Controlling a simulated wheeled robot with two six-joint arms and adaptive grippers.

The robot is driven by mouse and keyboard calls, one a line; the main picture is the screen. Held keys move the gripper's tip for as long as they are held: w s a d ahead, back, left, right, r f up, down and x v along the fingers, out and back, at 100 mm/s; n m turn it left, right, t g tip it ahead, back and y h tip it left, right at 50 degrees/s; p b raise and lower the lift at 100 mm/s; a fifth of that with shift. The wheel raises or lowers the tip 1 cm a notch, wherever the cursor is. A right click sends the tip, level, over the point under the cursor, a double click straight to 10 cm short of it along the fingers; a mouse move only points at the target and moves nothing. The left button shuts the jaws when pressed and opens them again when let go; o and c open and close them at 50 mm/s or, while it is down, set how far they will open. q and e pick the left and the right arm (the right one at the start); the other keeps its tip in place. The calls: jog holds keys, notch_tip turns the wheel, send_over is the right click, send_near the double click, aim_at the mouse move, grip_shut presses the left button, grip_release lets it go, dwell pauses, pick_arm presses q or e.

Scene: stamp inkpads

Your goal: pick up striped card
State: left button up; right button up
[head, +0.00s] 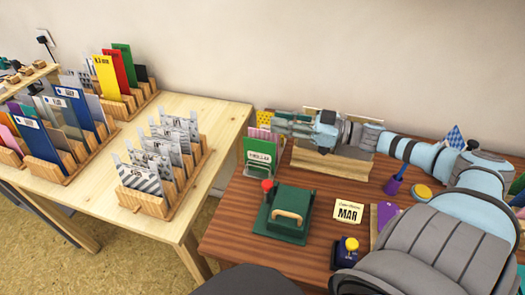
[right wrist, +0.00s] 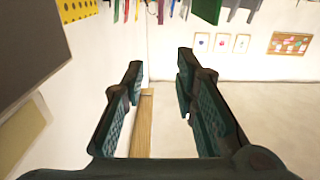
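A grey-and-white diagonally striped card (head: 143,180) stands upright at the front of a wooden slotted rack (head: 157,208) on the light table, with several grey patterned cards behind it. My right gripper (head: 280,123) reaches in from the right over the back of the dark table, well to the right of the striped card and apart from it. In the right wrist view my right gripper (right wrist: 160,78) has its fingers spread with nothing held between them. I cannot pick out the striped card in that view. My left gripper is not in view.
More racks with coloured cards (head: 106,77) stand on the light table (head: 216,120). The dark table (head: 236,235) holds a green card stand (head: 259,157), a green box (head: 285,218), a MAR card (head: 347,213) and a stamp (head: 346,252). A gap separates the tables at the front.

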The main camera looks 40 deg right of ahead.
notch_tip(320, 180, down, 9)
jog(key=b, duration=0.5)
jog(key=shift+r+b, duration=0.2)
jog(key=shift+b, duration=0.2)
jog(key=b+x, duration=0.2)
jog(key=x, duration=0.4)
jog(key=shift+w+a+r+b, duration=0.15)
jog(key=shift+w+a+b, duration=0.1)
jog(key=shift+b, duration=0.15)
jog(key=shift+w+a+r, duration=0.1)
jog(key=shift+w+a, duration=0.1)
jog(key=shift+w, duration=0.2)
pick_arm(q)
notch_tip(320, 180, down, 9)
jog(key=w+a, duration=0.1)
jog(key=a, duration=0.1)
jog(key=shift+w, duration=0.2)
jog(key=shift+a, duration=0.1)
pick_arm(e)
jog(key=shift+c, duration=0.6)
grip_shut()
